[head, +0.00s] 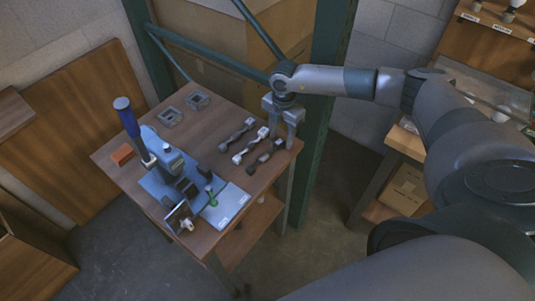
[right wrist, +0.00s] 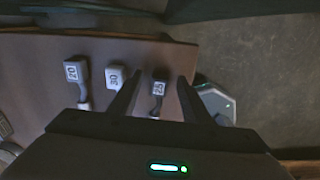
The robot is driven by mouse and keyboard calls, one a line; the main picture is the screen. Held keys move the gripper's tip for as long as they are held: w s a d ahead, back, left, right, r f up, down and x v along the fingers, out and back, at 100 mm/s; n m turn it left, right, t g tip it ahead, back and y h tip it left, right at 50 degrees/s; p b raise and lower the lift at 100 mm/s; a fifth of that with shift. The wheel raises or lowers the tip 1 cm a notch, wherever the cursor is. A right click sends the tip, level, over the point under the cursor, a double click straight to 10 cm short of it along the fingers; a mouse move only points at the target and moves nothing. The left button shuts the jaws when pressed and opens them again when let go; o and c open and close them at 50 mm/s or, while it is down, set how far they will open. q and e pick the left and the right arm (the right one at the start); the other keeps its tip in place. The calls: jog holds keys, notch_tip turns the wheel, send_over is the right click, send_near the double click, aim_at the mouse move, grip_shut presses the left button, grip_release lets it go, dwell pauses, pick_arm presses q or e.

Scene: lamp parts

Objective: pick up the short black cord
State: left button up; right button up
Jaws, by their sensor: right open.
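The black cord (head: 265,157) lies on the wooden table near its right edge, the rightmost of three short cords side by side. In the right wrist view its black plug (right wrist: 159,88), marked 25, shows between my fingers; the rest is partly hidden. My right gripper (head: 280,141) is open, pointing down over the far end of this cord. In the right wrist view, my right gripper (right wrist: 159,78) has one finger on either side of the plug, with nothing clearly gripped. Whether the fingers are level with the plug I cannot tell. My left gripper is not in view.
A white-ended cord (head: 239,158), its plug marked 30, and a grey-ended cord (head: 224,147) lie just left. A blue-handled press (head: 127,118) stands on the left of the table (head: 205,117). A green post (head: 325,85) rises close behind my right gripper.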

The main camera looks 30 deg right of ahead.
grip_shut()
jog(key=shift+r, duration=0.1)
jog(key=shift+r+p, duration=0.65)
jog(key=shift+r, duration=0.2)
notch_tip(320, 180, up, 2)
jog(key=shift+r+p, duration=0.2)
jog(key=shift+p, duration=0.6)
jog(key=s+p, duration=0.4)
jog(key=s, duration=1.4)
jog(key=shift+d+f, duration=0.3)
jog(key=shift+f, duration=0.05)
